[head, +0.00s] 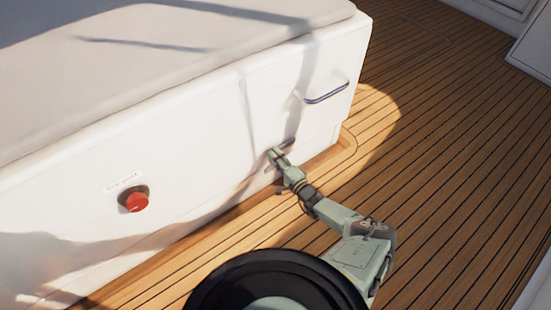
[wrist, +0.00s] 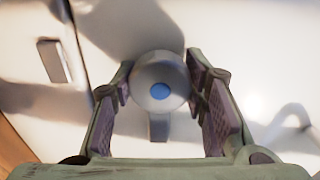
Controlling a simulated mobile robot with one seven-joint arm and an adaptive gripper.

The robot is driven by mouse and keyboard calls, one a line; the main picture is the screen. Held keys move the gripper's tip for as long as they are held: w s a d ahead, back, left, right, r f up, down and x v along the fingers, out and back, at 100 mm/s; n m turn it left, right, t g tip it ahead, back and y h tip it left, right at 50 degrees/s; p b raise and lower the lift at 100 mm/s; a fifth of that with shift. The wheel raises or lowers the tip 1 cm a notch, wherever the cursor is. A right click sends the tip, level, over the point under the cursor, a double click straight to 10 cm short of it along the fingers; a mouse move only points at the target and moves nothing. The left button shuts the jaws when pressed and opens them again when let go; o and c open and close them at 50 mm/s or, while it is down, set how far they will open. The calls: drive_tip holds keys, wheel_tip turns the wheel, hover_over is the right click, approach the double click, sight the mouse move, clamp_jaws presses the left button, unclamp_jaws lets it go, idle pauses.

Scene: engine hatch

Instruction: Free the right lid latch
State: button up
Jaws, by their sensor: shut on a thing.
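The right lid latch shows in the wrist view as a round grey knob (wrist: 172,99) with a blue centre and a short grey lever pointing down the picture. It sits on the white hatch front (head: 210,140). My gripper (head: 272,155) reaches the lower right part of that front in the head view and hides most of the latch there. In the wrist view, the two fingers of my gripper (wrist: 160,84) are on either side of the knob, shut on it. The lever lies between the fingers, towards the palm.
A red knob (head: 136,202) on a dark base, under a small label, is left on the front. A blue-grey bar handle (head: 326,93) is at upper right. The grey cushioned lid (head: 130,60) lies flat on top. Open wooden deck (head: 450,150) is to the right.

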drive_tip(key=o, duration=1.2)
drive_tip(key=v, duration=1.2)
